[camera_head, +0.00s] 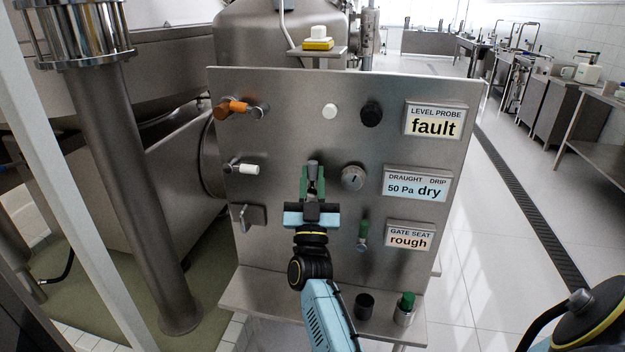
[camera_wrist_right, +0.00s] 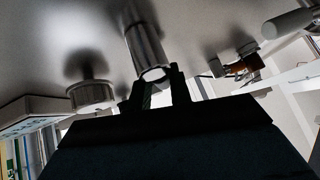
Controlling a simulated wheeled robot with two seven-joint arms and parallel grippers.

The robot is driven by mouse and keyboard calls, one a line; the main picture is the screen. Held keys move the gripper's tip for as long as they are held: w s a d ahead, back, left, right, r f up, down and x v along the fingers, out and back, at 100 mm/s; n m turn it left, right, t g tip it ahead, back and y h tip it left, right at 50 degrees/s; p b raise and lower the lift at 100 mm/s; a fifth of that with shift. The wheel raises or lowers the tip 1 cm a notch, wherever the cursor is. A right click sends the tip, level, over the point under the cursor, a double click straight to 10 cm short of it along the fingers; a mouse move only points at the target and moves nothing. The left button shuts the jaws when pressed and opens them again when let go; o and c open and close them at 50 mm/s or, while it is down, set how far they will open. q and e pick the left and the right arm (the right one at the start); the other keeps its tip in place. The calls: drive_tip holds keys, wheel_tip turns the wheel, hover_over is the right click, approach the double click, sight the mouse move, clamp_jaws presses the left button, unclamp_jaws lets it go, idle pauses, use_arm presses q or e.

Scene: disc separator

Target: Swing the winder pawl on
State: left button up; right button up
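My right gripper (camera_head: 312,188) is in front of the middle of the steel panel, its fingers pointing at it. The fingers stand apart, one on each side of a short steel cylinder. In the right wrist view the cylinder (camera_wrist_right: 148,48) juts from the panel with its end at the fingertips of the gripper (camera_wrist_right: 160,85). I see no firm grip on it. I cannot tell which fitting is the winder pawl. A lever with a white grip (camera_head: 247,169), a flat steel latch (camera_head: 247,217) and a green-gripped handle (camera_head: 363,233) are nearby. My left gripper is not in view.
The steel panel (camera_head: 280,90) also bears an orange handle (camera_head: 233,106), a white button (camera_head: 330,111), a black knob (camera_head: 371,114) and a round steel knob (camera_head: 353,178). Label plates line its right side. A shelf below holds a black cup (camera_head: 364,306) and a green-topped piece (camera_head: 407,301).

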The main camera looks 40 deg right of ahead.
drive_tip(key=o, duration=0.4)
drive_tip(key=shift+s+a+f, duration=0.1)
drive_tip(key=shift+f, duration=0.1)
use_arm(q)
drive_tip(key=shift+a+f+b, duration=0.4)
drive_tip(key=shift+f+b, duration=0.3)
use_arm(e)
drive_tip(key=v, duration=1.3)
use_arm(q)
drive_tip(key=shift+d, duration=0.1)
